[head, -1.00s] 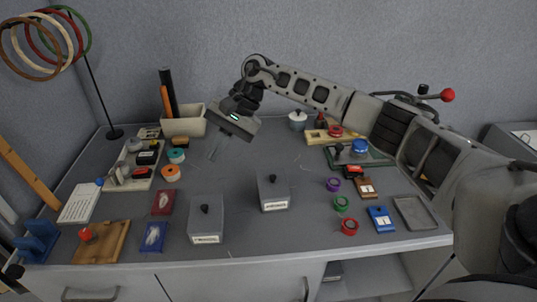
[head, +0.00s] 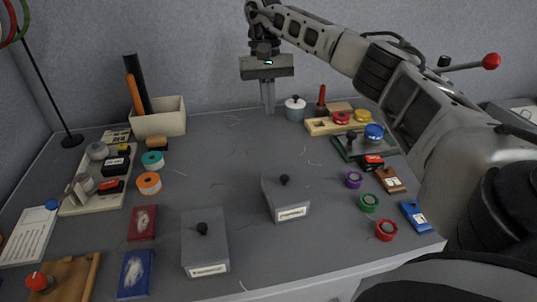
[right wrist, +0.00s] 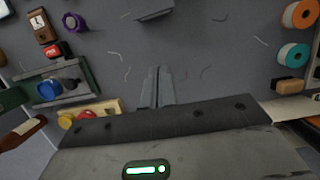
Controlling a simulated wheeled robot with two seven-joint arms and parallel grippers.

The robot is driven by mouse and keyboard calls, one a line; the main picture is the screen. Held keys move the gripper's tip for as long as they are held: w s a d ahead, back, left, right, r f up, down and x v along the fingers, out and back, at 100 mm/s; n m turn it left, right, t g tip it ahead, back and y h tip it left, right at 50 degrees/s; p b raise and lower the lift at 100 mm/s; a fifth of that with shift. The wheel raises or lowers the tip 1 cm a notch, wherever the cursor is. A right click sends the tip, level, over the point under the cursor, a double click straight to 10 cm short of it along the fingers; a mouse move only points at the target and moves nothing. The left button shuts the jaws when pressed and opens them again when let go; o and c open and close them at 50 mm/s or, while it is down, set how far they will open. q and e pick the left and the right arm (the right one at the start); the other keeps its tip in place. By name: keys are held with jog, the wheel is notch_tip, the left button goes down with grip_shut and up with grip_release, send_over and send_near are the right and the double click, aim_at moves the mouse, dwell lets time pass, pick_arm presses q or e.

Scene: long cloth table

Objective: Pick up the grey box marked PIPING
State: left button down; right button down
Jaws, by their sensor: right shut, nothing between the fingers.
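Two grey boxes with black knobs stand on the table in the head view. The left grey box (head: 205,243) is near the front edge, and the right grey box (head: 285,198) is a little farther back. Each has a white label on its front, too small to read, so I cannot tell which is marked PIPING. My right gripper (head: 268,111) points down over the back of the table, behind both boxes. Its fingers are together and empty, also in the right wrist view (right wrist: 158,75). Part of a grey box (right wrist: 153,9) shows at that view's top edge. My left gripper is out of view.
Red (head: 142,223) and blue (head: 135,274) boxes lie left of the grey ones. Purple (head: 353,180), green (head: 368,203) and red (head: 387,230) rolls lie to the right. A pale bin (head: 160,118) stands at the back left. The table's middle is mostly clear.

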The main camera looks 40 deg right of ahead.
jog(key=x, duration=0.9)
jog(key=shift+s+a+f+p, duration=0.1)
jog(key=shift+s+f+p, duration=0.05)
jog(key=shift+s+p, duration=0.3)
jog(key=shift+s+a, duration=0.45)
jog(key=shift+s, duration=0.4)
jog(key=shift+s+a+p, duration=0.4)
jog(key=shift+s+a, duration=0.05)
jog(key=shift+s, duration=0.25)
